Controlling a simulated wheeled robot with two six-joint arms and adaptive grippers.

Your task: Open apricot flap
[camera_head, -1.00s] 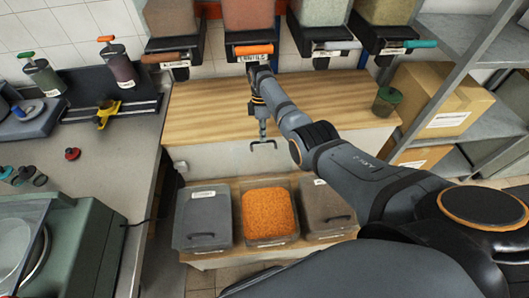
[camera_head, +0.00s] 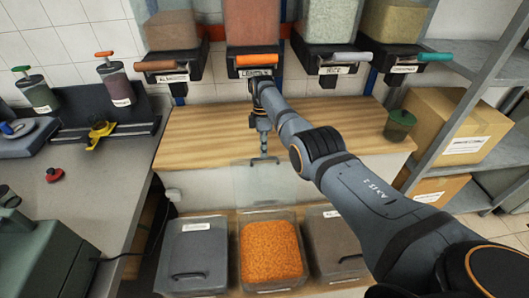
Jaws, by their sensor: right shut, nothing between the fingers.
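The middle lower bin (camera_head: 271,252) is full of orange grains. A clear flap (camera_head: 270,190) stands raised at its back edge. A dark bar handle (camera_head: 264,160) shows near the flap's top. My right gripper (camera_head: 264,151) is shut and empty at this handle, pointing down. Whether its fingertips touch the handle is too small to tell. No readable label names apricot. My left gripper is not in view.
A grey lidded bin (camera_head: 196,255) and a brown one (camera_head: 340,245) flank the middle bin. Dispensers with coloured handles, one orange (camera_head: 256,61), hang above the wooden counter (camera_head: 200,135). A green jar (camera_head: 399,124) stands at its right end.

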